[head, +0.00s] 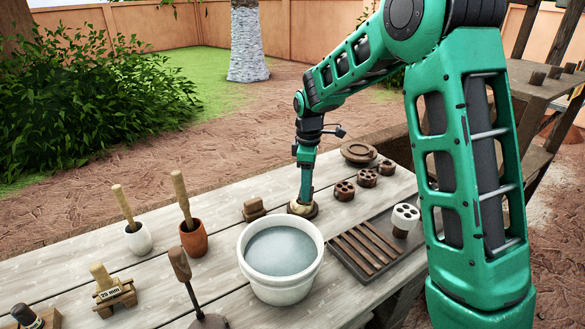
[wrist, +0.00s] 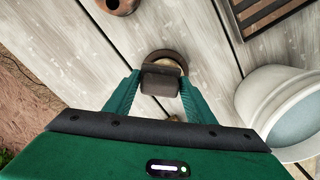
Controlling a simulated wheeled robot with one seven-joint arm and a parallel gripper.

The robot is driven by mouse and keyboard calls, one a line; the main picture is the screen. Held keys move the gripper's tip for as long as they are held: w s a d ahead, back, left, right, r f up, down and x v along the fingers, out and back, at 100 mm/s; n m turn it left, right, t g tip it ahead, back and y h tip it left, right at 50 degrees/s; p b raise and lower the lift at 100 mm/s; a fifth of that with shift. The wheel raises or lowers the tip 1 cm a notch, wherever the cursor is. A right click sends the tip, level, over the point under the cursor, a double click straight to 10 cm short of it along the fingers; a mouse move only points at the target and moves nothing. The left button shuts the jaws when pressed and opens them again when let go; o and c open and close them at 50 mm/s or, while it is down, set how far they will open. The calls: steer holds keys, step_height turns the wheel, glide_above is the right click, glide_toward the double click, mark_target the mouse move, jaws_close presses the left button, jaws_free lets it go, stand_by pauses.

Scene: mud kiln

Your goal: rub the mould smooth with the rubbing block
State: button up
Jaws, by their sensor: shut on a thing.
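The mould (head: 302,211) is a round piece with a tan top and a dark brown rim, standing on the table beyond the white bucket. It also shows in the wrist view (wrist: 168,55), partly covered by the block. My gripper (head: 306,190) reaches down over it. In the wrist view my gripper (wrist: 160,88) is shut on a dark brown rubbing block (wrist: 160,82), held between both fingers. The block lies over the near part of the mould; I cannot tell whether they touch. In the head view the block is too small to make out.
A white bucket of water (head: 281,283) stands close in front of the mould. A brown wooden block (head: 254,209) lies to the left. A slatted tray (head: 364,248) and several pierced brown pieces (head: 344,190) are to the right. Handled pots (head: 138,236) stand at left.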

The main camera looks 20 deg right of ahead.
steer(key=shift+s+a, duration=0.25)
steer(key=shift+a, duration=0.45)
steer(key=shift+s+a, duration=0.2)
steer(key=shift+a, duration=0.45)
steer(key=shift+s+a, duration=0.25)
steer(key=shift+a, duration=0.45)
steer(key=shift+w+d, duration=0.25)
steer(key=shift+d, duration=0.6)
steer(key=shift+w+d, duration=0.3)
steer(key=shift+d, duration=0.55)
steer(key=shift+w+d, duration=0.25)
steer(key=shift+d, duration=0.6)
steer(key=shift+s+a, duration=0.25)
steer(key=shift+a, duration=0.6)
steer(key=shift+s+a, duration=0.3)
steer(key=shift+a, duration=0.6)
steer(key=shift+s+a, duration=0.25)
steer(key=shift+a, duration=0.6)
step_height(320, 180, up, 8)
